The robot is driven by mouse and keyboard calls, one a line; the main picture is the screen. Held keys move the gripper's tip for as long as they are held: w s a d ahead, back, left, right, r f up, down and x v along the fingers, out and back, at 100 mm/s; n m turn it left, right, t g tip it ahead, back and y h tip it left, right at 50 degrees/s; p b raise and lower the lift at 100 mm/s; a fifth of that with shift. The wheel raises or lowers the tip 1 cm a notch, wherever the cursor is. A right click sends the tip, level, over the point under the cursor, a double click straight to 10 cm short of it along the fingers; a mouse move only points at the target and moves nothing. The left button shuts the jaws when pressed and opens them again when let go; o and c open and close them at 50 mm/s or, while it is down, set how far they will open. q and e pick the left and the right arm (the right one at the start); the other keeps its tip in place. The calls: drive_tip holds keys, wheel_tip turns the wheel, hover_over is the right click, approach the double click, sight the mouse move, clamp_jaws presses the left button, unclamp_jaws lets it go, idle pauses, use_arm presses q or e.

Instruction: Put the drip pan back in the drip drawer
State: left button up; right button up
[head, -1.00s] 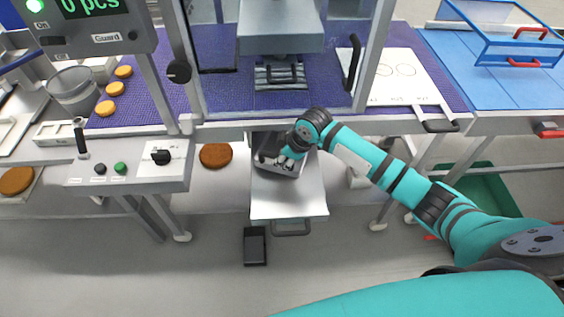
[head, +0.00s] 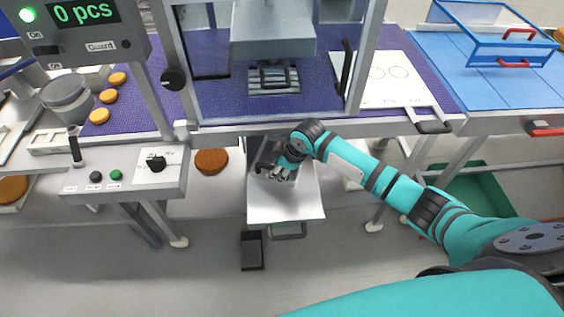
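The drip drawer (head: 288,207) is a light grey metal drawer pulled out under the middle of the machine, with a handle at its front. My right gripper (head: 271,172) is over the rear left part of this drawer, with its dark fingers pointing left and down. The fingers are small, and I cannot tell whether they are open or shut on something. I cannot make out the drip pan clearly; grey surfaces around the fingers merge with the drawer. My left gripper is not in view.
A press frame with a purple mat (head: 325,94) stands above the drawer. A control box (head: 130,175) and a brown round (head: 211,161) are to the left. A dark box-shaped object (head: 252,250) is on the floor below. A green crate (head: 480,190) is at right.

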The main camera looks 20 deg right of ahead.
drive_tip(key=v, duration=1.1)
drive_tip(key=shift+r+b, duration=0.3)
drive_tip(key=shift+b, duration=0.1)
drive_tip(key=shift+d, duration=0.1)
